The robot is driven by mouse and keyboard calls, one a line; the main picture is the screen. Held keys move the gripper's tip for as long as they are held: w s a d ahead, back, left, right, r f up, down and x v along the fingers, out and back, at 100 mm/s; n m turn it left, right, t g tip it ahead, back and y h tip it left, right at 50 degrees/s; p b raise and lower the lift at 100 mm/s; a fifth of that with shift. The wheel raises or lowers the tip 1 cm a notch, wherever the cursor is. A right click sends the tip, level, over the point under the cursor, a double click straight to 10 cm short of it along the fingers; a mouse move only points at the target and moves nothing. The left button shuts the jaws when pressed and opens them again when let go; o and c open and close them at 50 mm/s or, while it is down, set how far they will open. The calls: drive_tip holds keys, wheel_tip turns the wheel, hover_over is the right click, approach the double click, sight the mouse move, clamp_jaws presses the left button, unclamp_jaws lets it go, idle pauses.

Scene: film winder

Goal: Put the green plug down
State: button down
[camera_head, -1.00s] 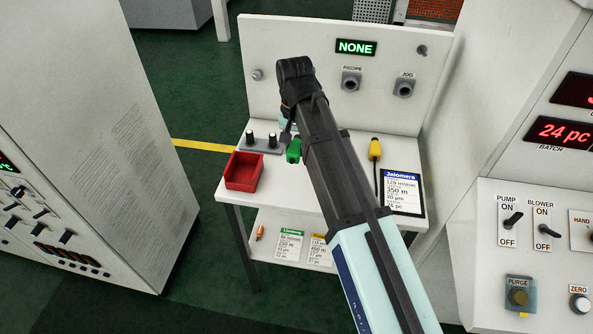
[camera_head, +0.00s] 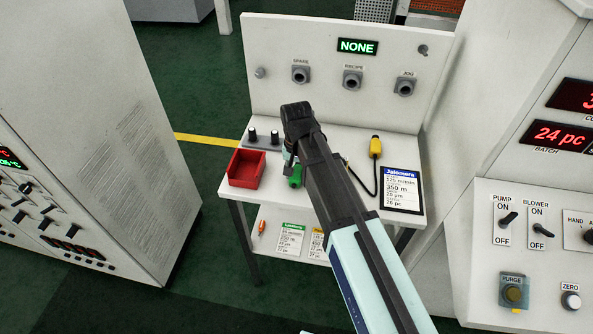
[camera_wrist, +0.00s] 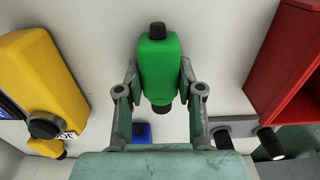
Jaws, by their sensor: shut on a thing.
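The green plug (camera_head: 296,176) shows beside my forearm in the head view, low over the white table (camera_head: 330,205) and just right of the red bin. In the wrist view my gripper (camera_wrist: 159,82) is shut on the green plug (camera_wrist: 158,66), one finger on each side. The plug's black ends stick out beyond its green body. White surface lies behind it; I cannot tell whether the plug touches the table. My arm hides most of the gripper in the head view.
The red bin (camera_head: 246,169) stands left of the plug. Behind it is a grey holder (camera_head: 262,144) with black pegs. A yellow plug (camera_head: 376,147) with a black cable stands right, near the Jalomera card (camera_head: 401,189). Sockets line the back panel (camera_head: 300,50).

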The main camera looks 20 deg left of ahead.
sight(296, 171)
drive_tip(key=shift+f, duration=0.2)
drive_tip(key=c, duration=0.7)
unclamp_jaws()
drive_tip(key=shift+r, duration=0.15)
wheel_tip(296, 171, up, 12)
drive_tip(key=shift+r+b, duration=0.1)
drive_tip(key=shift+b, duration=1.15)
